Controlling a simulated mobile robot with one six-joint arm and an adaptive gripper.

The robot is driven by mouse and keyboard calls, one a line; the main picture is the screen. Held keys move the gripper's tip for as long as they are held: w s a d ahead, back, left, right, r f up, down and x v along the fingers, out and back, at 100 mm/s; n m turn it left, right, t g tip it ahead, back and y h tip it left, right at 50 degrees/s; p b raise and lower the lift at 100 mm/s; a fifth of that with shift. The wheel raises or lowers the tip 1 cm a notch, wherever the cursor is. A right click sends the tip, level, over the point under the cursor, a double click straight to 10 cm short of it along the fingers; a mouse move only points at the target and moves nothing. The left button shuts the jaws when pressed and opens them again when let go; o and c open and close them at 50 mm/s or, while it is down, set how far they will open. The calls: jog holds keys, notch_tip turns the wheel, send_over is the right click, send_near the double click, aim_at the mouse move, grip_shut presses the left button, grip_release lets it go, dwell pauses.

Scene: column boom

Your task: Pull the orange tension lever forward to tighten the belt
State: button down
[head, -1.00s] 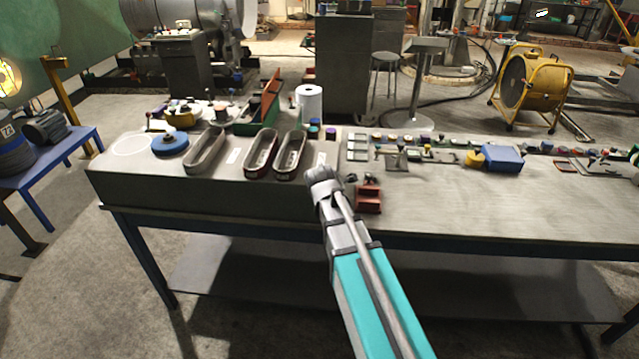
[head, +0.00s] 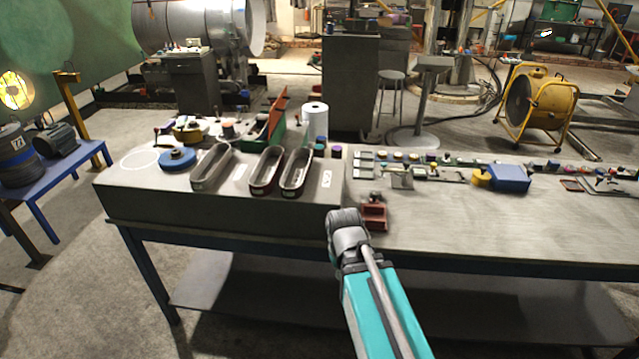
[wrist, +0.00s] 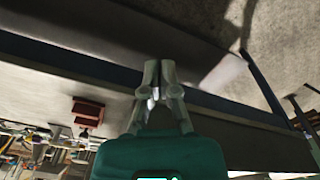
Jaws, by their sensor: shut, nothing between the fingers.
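I cannot make out a tension lever or belt for sure. A slanted orange-red piece (head: 278,112) stands up from a green box (head: 264,138) at the back of the bench's left part; I cannot tell whether it is the lever. The end of my arm is in front of the bench's front edge in the head view, with the fingers hidden there. In the wrist view my gripper (wrist: 158,78) is shut and empty, its fingertips together. It is apart from the orange-red piece, in front of the dark bench edge.
A small red block (head: 375,215) sits near the bench front, close beside my arm; it also shows in the wrist view (wrist: 88,110). Three oval trays, a blue disc (head: 177,158) and a white roll (head: 315,118) stand on the left part. The bench's right front is clear.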

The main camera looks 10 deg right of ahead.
jog(key=shift+s+m+g, duration=0.3)
jog(key=shift+s+m, duration=0.5)
jog(key=shift+s, duration=0.05)
jog(key=shift+a, duration=0.1)
